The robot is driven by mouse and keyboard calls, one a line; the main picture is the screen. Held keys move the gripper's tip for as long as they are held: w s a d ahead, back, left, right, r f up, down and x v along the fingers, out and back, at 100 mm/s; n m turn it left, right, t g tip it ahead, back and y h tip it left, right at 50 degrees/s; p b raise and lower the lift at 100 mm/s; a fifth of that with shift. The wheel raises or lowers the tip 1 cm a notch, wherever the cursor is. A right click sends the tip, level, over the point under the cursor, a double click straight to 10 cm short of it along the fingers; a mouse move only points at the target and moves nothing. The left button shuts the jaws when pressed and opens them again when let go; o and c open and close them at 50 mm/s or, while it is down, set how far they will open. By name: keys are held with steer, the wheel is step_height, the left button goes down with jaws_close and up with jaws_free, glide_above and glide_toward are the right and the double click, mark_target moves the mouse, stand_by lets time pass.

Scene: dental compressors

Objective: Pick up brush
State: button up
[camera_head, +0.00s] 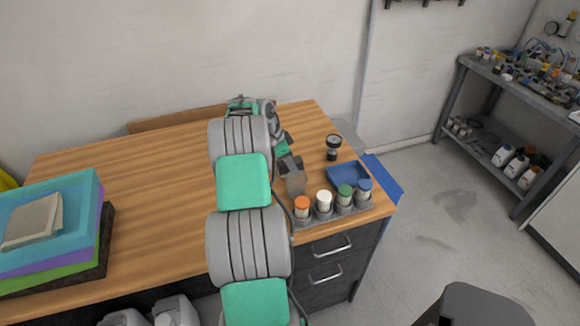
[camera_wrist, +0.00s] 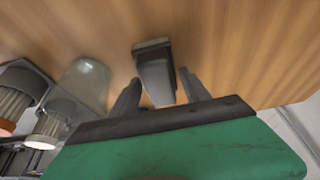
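What looks like the brush (camera_head: 295,183), a brownish-grey block with a darker upper part, is on the wooden table just left of the bottle rack. In the wrist view a tapered dark grey piece with a wider far end, apparently the brush (camera_wrist: 155,72), lies between my two finger tips. My gripper (camera_wrist: 160,85) is open, with a finger on each side of it and narrow gaps visible. I cannot tell whether either finger touches it. In the head view my gripper (camera_head: 287,160) is small and partly merges with the brush.
A rack with bottles capped orange (camera_head: 302,203), white (camera_head: 324,200), green and blue stands close to the right. Behind it are a blue tray (camera_head: 347,175) and a black gauge (camera_head: 333,146). The table's left middle (camera_head: 160,190) is clear.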

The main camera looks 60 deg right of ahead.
steer(key=c, duration=1.1)
steer(key=shift+r, duration=0.2)
steer(key=shift+r+b, duration=0.3)
steer(key=v, duration=0.3)
steer(key=a+b+v, duration=0.1)
steer(key=v, duration=0.4)
steer(key=shift+a+b, duration=0.35)
steer(key=shift+a, duration=0.1)
steer(key=w+a+r, duration=0.1)
steer(key=a, duration=0.2)
steer(key=w+a+r, duration=0.1)
steer(key=a+r, duration=0.1)
steer(key=w+a+r+b, duration=0.1)
steer(key=a, duration=0.2)
steer(key=shift+w+a+r, duration=0.35)
